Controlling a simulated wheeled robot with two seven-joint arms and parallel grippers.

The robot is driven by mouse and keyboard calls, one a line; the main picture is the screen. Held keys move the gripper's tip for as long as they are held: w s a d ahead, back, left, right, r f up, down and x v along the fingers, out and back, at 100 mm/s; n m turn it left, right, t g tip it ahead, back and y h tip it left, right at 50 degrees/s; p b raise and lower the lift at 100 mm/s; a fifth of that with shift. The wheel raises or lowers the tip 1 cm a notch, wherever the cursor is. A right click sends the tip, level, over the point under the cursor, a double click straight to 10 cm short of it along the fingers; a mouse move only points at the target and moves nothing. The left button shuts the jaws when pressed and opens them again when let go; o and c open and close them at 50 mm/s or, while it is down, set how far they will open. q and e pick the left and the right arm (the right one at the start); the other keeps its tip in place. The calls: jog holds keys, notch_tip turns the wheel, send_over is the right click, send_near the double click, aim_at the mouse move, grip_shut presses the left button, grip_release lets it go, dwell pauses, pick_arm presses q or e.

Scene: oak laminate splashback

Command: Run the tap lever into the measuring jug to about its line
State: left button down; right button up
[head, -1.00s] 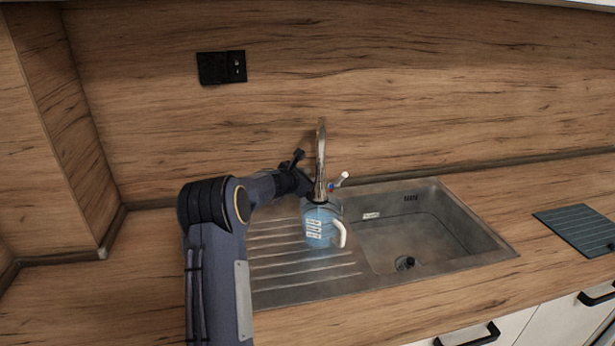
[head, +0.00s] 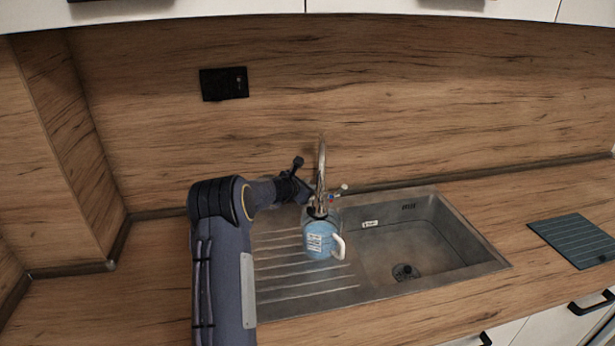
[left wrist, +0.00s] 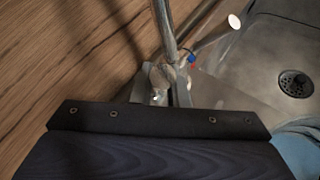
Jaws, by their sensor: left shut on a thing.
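The measuring jug (head: 322,240) stands upright on the sink's ridged drainer in front of the tap (head: 321,165). It looks blue inside, with a pale label and a white handle to the right. Its line cannot be made out. The tap lever (head: 342,188) sticks out to the right of the tap with a pale end; it also shows in the left wrist view (left wrist: 216,34). My left gripper (head: 312,196) reaches in from the left and is shut at the lever's root; the exact contact is partly hidden. Part of the blue jug (left wrist: 300,153) shows at the wrist view's lower right.
The sink basin (head: 415,240) right of the jug is empty, with a dark drain. A dark ridged board (head: 575,240) lies on the counter at the right. A black socket (head: 224,84) is on the splashback. The counter (head: 100,305) at left is clear.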

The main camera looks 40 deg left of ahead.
pick_arm(q)
jog(key=shift+r, duration=0.15)
pick_arm(e)
jog(key=shift+r, duration=0.3)
pick_arm(q)
jog(key=c, duration=1.4)
grip_release()
